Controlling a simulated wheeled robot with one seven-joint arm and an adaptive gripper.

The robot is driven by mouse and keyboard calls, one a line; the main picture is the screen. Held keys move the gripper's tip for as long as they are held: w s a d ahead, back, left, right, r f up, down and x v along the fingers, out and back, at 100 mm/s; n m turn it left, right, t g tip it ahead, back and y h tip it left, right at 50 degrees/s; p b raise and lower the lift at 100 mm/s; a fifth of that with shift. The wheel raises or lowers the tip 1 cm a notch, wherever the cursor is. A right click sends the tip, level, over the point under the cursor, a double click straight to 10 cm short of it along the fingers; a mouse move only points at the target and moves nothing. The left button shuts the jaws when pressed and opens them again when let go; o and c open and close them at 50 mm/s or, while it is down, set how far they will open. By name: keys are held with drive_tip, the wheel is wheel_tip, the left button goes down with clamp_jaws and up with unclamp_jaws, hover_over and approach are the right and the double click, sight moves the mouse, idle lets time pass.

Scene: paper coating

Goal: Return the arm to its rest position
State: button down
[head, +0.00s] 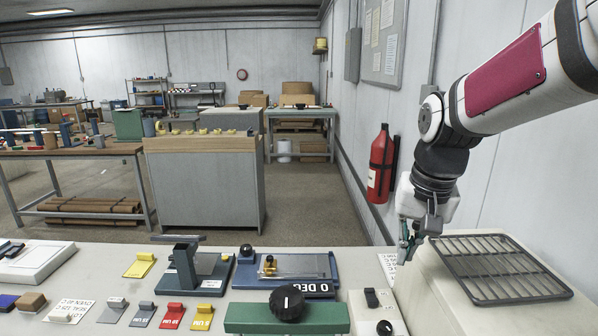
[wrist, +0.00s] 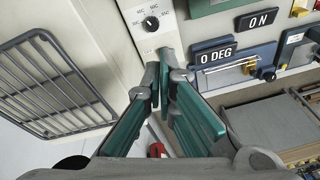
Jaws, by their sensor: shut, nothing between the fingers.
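My arm reaches down from the upper right in the head view. My gripper (head: 409,240) points down beside the left edge of the oven-like box, close to its wire rack. In the wrist view, the gripper's green-padded fingers (wrist: 165,72) come together at their tips with nothing held between them. The lower part of the fingers is partly hidden in the head view.
A dark wire rack (head: 500,268) lies on the pale box (head: 432,305) at right. A blue device marked 0 DEG (head: 318,288) and a green block with a black knob (head: 250,318) stand on the bench. A red extinguisher (head: 381,165) hangs on the wall behind.

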drive_tip(key=s+r+n+t, duration=0.2)
drive_tip(key=s+r+n, duration=0.1)
drive_tip(key=s, duration=1.7)
drive_tip(key=shift+t, duration=0.4)
drive_tip(key=shift+d, duration=0.1)
